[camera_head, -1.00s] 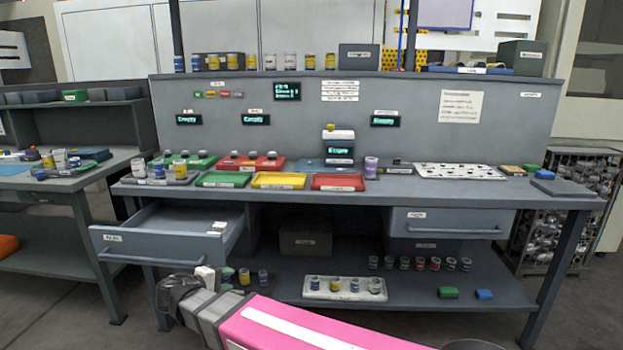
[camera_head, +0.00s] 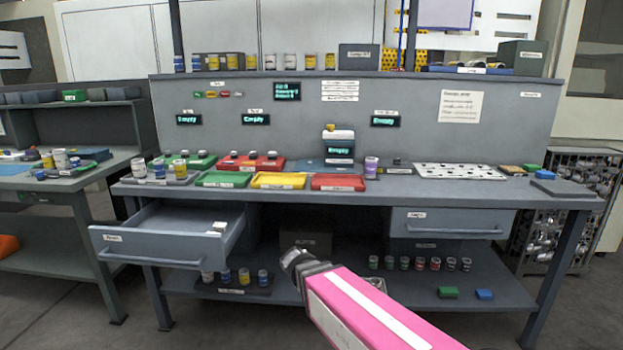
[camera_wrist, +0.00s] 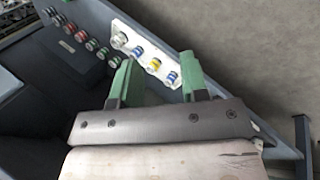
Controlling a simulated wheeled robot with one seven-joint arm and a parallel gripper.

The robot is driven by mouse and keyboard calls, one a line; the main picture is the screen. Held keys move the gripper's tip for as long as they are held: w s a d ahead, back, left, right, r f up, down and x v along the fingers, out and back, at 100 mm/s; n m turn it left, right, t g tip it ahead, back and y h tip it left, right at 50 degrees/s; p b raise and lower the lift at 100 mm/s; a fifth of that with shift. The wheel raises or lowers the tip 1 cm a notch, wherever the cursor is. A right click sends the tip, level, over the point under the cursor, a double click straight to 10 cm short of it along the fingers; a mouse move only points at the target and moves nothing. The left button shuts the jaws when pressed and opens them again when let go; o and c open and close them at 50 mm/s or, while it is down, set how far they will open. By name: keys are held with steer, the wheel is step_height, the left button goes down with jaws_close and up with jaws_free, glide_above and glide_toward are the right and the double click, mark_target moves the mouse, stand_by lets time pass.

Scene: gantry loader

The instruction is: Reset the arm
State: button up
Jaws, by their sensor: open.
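My gripper shows in the wrist view (camera_wrist: 158,82) with its two green fingers apart and nothing between them. Beyond the fingers, apart from them, is a white tray (camera_wrist: 133,38) holding several small jars on the lower shelf. In the head view my pink arm reaches up from the bottom right, in front of the bench (camera_head: 350,190). Its dark end is at the bench's lower middle; the fingers cannot be made out there. My arm hides most of the white tray in that view.
The left drawer (camera_head: 165,248) is pulled out, with a small light item inside. The right drawer (camera_head: 446,224) is shut. Several jars stand on the lower shelf (camera_head: 415,293). Green, yellow and red trays, a white perforated board (camera_head: 458,172) and jars occupy the bench top. Open floor lies in front.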

steer(key=s+d+f+m+g+y, duration=0.1)
steer(key=d+m+y, duration=0.1)
steer(key=d, duration=0.6)
steer(key=s+d+f+m+g+y, duration=0.1)
steer(key=d+f+m+y, duration=0.1)
steer(key=d, duration=0.6)
steer(key=shift+s+f+m+y, duration=0.15)
steer(key=shift+f+m+y, duration=0.15)
steer(key=shift+m+y, duration=0.55)
steer(key=shift+d, duration=0.1)
